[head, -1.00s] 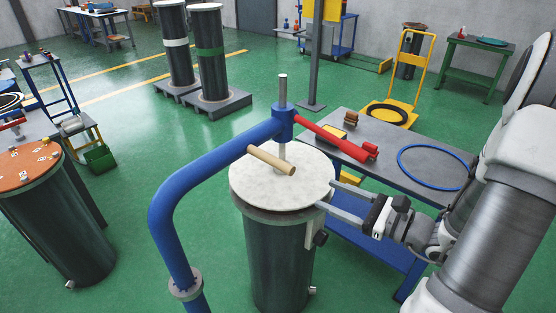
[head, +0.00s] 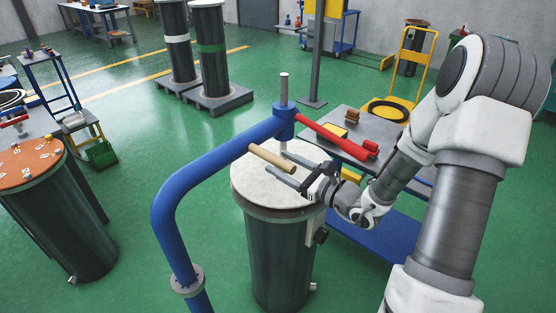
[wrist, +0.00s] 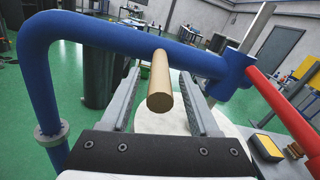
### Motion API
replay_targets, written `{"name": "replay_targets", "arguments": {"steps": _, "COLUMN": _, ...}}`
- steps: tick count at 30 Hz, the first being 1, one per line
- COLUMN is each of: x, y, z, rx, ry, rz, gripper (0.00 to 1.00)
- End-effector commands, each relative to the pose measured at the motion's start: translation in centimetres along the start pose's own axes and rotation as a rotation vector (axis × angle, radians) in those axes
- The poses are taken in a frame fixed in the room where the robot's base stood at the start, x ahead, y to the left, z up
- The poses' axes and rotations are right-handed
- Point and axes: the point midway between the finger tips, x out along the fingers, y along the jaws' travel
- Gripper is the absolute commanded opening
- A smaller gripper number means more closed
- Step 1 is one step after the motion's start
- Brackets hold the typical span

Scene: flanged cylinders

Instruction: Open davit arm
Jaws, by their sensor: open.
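The davit arm is a bent blue pipe (head: 204,174) that rises from a flanged post at lower left and reaches over a dark cylinder (head: 276,257) with a pale lid (head: 262,187). A tan wooden handle (head: 272,157) sticks out from the pipe. My gripper (head: 286,170) is open above the lid, with its fingers pointing at the handle. In the wrist view, the handle (wrist: 160,84) lies between the two open fingers, its round end toward me. I see gaps on both sides, so the fingers appear not to touch it.
A red lever (head: 334,135) extends right from the blue hub (head: 284,122) over a grey workbench (head: 350,122). A cylinder with an orange top (head: 28,165) stands at left. Green floor (head: 130,195) lies open between them.

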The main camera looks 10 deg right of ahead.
Motion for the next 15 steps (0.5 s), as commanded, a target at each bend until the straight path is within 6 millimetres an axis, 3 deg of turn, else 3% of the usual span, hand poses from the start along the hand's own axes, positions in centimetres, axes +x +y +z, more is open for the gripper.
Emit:
{"name": "replay_targets", "arguments": {"steps": 6, "x": 1.7, "y": 0.0, "z": 0.1, "rx": 0.000, "ry": -0.001, "rz": 0.001, "gripper": 0.62}}
{"name": "replay_targets", "arguments": {"steps": 14, "x": 1.8, "y": 0.0, "z": 0.0, "rx": 0.000, "ry": 0.000, "rz": 0.000, "gripper": 0.62}}
{"name": "replay_targets", "arguments": {"steps": 15, "x": 1.8, "y": 0.0, "z": 0.0, "rx": 0.000, "ry": 0.000, "rz": 0.000, "gripper": 0.58}}
